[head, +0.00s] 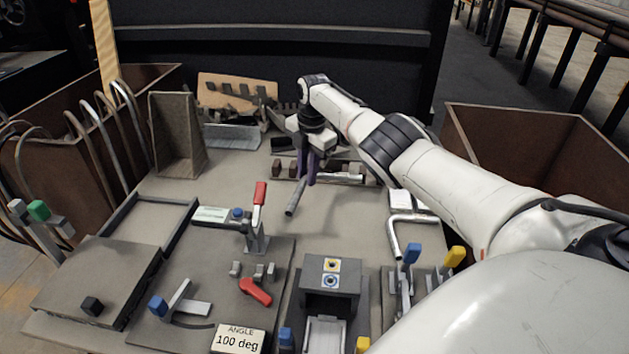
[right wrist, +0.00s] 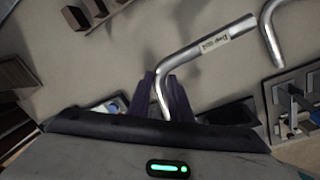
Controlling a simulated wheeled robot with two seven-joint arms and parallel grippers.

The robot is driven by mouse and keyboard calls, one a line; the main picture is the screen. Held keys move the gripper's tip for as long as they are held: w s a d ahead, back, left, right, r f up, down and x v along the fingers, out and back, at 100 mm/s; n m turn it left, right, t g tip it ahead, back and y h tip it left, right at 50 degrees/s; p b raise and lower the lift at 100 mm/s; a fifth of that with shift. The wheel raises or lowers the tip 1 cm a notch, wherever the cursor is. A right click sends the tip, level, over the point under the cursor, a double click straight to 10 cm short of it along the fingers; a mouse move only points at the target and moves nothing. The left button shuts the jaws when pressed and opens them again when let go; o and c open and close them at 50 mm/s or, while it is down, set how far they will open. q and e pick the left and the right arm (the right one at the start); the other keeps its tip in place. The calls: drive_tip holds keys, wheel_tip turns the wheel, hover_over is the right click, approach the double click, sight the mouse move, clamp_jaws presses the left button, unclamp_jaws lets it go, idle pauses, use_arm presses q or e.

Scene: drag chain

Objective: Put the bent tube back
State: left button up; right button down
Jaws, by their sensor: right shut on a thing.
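My right gripper (head: 309,168) is at the back middle of the bench in the head view, pointing down. Its dark purple fingers are shut on a bent metal tube (head: 295,198). In the right wrist view, the fingers (right wrist: 165,93) grip one leg of this tube, and the longer leg (right wrist: 215,42), with a small label, runs up to the right. A second bent tube (head: 394,238) lies on the bench at right of centre; part of a bent tube (right wrist: 273,38) also shows at the right of the right wrist view. My left gripper is not in view.
A toggle clamp with a red handle (head: 259,194) stands on a plate, left of the held tube. A rack with brown blocks (head: 298,170) is behind the gripper. Brown bins stand left (head: 55,165) and right (head: 540,140). The bench between rack and fixtures is mostly clear.

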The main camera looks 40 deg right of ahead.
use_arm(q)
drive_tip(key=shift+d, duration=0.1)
use_arm(e)
drive_tip(key=s+f, duration=0.1)
drive_tip(key=d+f+n, duration=0.1)
drive_tip(key=f, duration=0.1)
drive_tip(key=shift+s, duration=0.35)
use_arm(q)
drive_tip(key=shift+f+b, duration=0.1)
drive_tip(key=shift+b, duration=0.2)
use_arm(e)
drive_tip(key=shift+m, duration=0.4)
wheel_tip(320, 180, down, 5)
drive_tip(key=b, duration=0.4)
drive_tip(key=shift+d+r+b, duration=0.1)
drive_tip(key=shift+r+b, duration=0.05)
drive_tip(key=shift+b, duration=0.15)
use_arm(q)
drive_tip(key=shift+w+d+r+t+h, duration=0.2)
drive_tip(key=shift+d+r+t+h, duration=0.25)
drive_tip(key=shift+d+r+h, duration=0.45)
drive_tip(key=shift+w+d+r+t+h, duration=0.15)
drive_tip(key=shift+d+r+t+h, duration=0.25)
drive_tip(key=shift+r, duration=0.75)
use_arm(e)
drive_tip(key=shift+f, duration=0.25)
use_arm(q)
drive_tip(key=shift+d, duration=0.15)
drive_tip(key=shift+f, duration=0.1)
